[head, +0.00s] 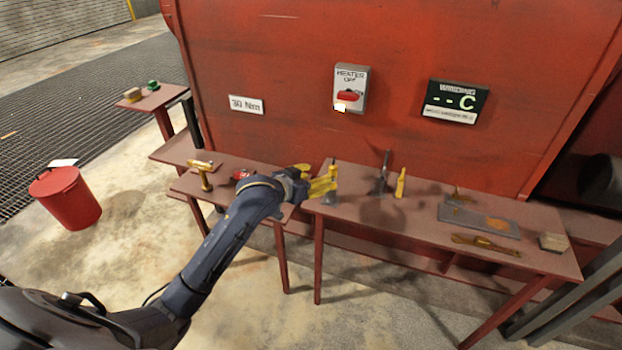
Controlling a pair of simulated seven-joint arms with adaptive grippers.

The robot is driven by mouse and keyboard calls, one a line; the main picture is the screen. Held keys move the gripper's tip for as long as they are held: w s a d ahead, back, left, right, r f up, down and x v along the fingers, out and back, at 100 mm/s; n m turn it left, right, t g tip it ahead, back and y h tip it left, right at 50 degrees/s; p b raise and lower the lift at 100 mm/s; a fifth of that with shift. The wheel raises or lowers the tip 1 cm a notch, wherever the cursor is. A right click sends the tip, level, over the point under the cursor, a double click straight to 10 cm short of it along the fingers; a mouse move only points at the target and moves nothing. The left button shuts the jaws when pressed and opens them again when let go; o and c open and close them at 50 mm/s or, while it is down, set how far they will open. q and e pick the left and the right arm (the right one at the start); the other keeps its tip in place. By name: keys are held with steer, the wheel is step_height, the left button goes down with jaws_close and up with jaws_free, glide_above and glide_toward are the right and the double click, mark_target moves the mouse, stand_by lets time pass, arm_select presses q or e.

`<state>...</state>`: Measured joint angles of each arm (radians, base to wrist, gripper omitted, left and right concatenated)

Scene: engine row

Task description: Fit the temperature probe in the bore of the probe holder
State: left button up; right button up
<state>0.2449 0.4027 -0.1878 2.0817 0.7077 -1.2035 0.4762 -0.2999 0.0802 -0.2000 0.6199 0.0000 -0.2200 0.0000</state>
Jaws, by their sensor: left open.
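My left gripper (333,181), with yellow fingers, is open at the left end of the long red table. A small grey piece (330,198) stands just below and beside its fingers, and a thin dark stem shows above them. The fingers partly hide this piece; I cannot tell if they touch it. A dark grey stand with a tall thin rod (380,181) is to the right, with an upright yellow pointed object (400,184) beside it. I cannot tell for sure which of these are the probe and the probe holder. My right gripper is out of view.
The long table (360,213) also holds a grey tray (480,220), a flat brown tool (486,245) and a small block (553,242). A brass-coloured tool (204,173) stands on the left table. A red wall with a heater switch (350,89) and display (455,102) rises behind.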

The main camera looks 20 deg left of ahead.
arm_select(q)
steer(key=shift+v, duration=1.05)
